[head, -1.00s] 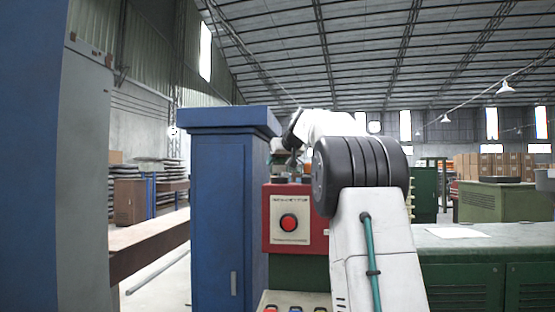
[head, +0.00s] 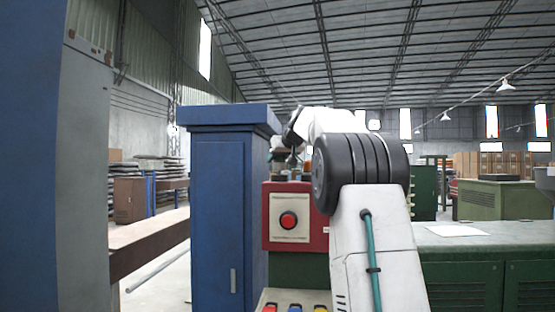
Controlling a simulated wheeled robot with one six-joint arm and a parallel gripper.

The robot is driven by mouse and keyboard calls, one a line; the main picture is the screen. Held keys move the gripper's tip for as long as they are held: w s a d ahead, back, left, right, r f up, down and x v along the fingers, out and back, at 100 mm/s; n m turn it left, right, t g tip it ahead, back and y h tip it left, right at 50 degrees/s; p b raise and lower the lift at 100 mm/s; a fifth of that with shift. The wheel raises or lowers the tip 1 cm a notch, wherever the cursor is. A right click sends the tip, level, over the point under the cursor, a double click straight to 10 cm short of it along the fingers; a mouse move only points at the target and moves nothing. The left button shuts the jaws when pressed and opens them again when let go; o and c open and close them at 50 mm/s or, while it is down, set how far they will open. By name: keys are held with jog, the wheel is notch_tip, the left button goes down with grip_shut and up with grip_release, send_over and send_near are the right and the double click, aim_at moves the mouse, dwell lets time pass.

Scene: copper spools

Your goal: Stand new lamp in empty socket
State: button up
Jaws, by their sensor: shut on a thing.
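My arm reaches away over a red box (head: 312,205) with a red push button (head: 288,220) on its front. My gripper (head: 291,158) is small and dark, pointing down behind the top of this box. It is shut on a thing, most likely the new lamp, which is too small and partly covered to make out. Several small dark shapes (head: 293,176) show along the top edge of the red box, below my gripper. I cannot tell which of them is the empty socket. My arm's dark elbow hides what lies to the right.
A blue cabinet (head: 217,205) stands close on the left of the red box. A panel (head: 270,299) with several coloured buttons is at the bottom. A green bench (head: 465,240) with a white sheet (head: 457,231) is at right. A large blue-grey column fills the far left.

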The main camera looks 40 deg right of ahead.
aim_at(282, 161)
jog(key=shift+f, duration=1.65)
dwell(1.6)
jog(key=o, duration=1.1)
jog(key=shift+c, duration=0.2)
jog(key=v, duration=0.7)
jog(key=shift+s+a+r, duration=0.15)
jog(key=shift+s+r, duration=0.05)
jog(key=shift+s, duration=0.15)
